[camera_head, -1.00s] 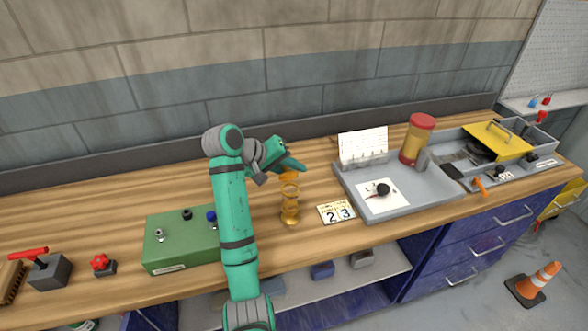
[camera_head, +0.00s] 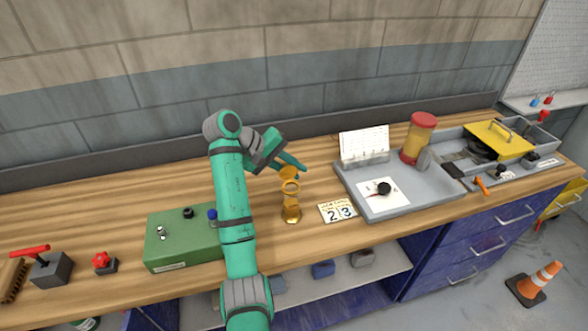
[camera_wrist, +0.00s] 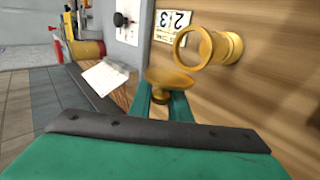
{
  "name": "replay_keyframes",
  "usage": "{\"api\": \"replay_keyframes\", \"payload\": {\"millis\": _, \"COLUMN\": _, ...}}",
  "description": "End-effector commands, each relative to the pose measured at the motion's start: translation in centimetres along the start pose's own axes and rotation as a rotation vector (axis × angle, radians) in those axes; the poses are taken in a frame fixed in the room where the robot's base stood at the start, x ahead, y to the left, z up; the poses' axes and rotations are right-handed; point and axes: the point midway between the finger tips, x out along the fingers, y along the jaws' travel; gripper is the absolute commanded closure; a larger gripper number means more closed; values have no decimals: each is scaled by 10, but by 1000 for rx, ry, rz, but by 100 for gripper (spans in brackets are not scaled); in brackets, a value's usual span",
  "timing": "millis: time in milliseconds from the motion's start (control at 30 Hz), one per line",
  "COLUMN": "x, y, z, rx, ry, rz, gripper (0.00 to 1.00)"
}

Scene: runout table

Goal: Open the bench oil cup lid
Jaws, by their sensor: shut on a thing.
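The brass oil cup (camera_head: 291,213) stands upright on the wooden bench, right of the green box. Its round lid (camera_head: 288,172) is swung up behind the open rim, tilted away from the mouth. In the wrist view, the cup (camera_wrist: 228,47) shows its open ring mouth, and the lid (camera_wrist: 170,77) is beside it at an angle. My gripper (camera_wrist: 161,99) is shut on the small knob of the lid, with a green finger on either side. In the head view my gripper's fingers reach the lid from behind, and the grasp itself is mostly hidden.
A number card (camera_head: 337,212) lies right of the cup. A grey tray (camera_head: 430,196) with a black knob is farther right. The green box (camera_head: 175,245) stands left, partly behind my arm. Bench behind the cup is clear.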

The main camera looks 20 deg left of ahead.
Motion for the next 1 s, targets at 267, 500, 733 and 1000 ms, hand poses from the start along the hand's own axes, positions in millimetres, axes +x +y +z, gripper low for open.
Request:
{"api": "replay_keyframes", "payload": {"millis": 267, "x": 1, "y": -1, "z": 0, "rx": -1, "ry": -1, "rz": -1, "gripper": 67}}
{"api": "replay_keyframes", "payload": {"millis": 500, "x": -3, "y": 0, "z": 0, "rx": 1, "ry": 1, "rz": 0, "gripper": 67}}
{"api": "replay_keyframes", "payload": {"millis": 733, "x": -29, "y": -2, "z": -1, "rx": 0, "ry": 3, "rz": -2, "gripper": 67}}
{"api": "replay_keyframes", "payload": {"millis": 1000, "x": -77, "y": -2, "z": -1, "rx": -2, "ry": 3, "rz": -3, "gripper": 67}}
